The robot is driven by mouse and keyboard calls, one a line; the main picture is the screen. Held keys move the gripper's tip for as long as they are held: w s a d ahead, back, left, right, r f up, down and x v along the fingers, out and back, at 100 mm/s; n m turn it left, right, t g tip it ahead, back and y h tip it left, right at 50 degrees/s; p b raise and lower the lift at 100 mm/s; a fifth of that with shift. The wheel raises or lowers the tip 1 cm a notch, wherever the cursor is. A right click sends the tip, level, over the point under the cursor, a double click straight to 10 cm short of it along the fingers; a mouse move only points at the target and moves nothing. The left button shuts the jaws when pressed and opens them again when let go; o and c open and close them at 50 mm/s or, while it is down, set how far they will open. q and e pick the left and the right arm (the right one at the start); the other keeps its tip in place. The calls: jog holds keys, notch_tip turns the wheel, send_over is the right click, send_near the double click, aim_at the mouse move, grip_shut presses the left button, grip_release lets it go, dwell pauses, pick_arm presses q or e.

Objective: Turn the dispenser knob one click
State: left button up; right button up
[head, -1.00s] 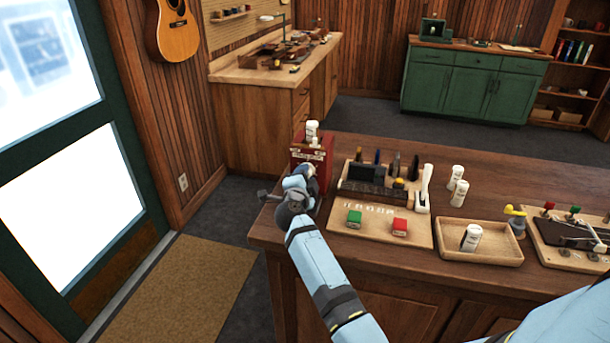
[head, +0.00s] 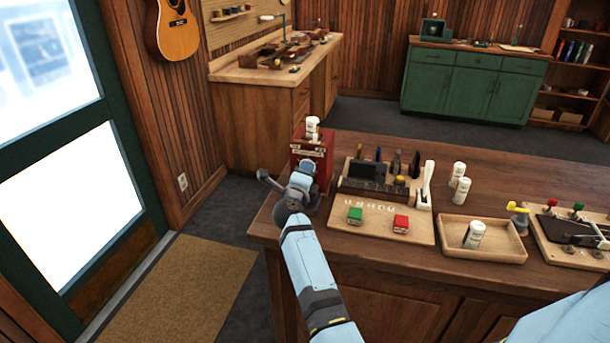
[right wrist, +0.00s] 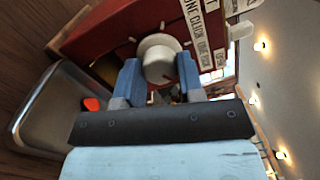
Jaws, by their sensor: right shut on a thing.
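The red dispenser (head: 312,146) stands at the left end of the wooden counter, with a white bottle (head: 312,126) on top. In the right wrist view its red front (right wrist: 115,38) carries a round white knob (right wrist: 160,58), tick marks and a printed label. My right gripper (head: 305,170) is at the dispenser's front. In the right wrist view its two blue fingers (right wrist: 160,80) are shut on the knob, one on each side. The knob is hidden behind my gripper in the head view. My left gripper is not in view.
A metal tray (right wrist: 30,110) with a small red piece (right wrist: 92,104) sits below the dispenser. To the right are a wooden board (head: 380,228) with green and red blocks, a tool holder (head: 372,190), a shallow wooden tray (head: 500,250) and white bottles (head: 461,190).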

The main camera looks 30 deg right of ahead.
jog(key=shift+r, duration=0.1)
dwell(0.3)
jog(key=o, duration=0.9)
jog(key=shift+w, duration=0.1)
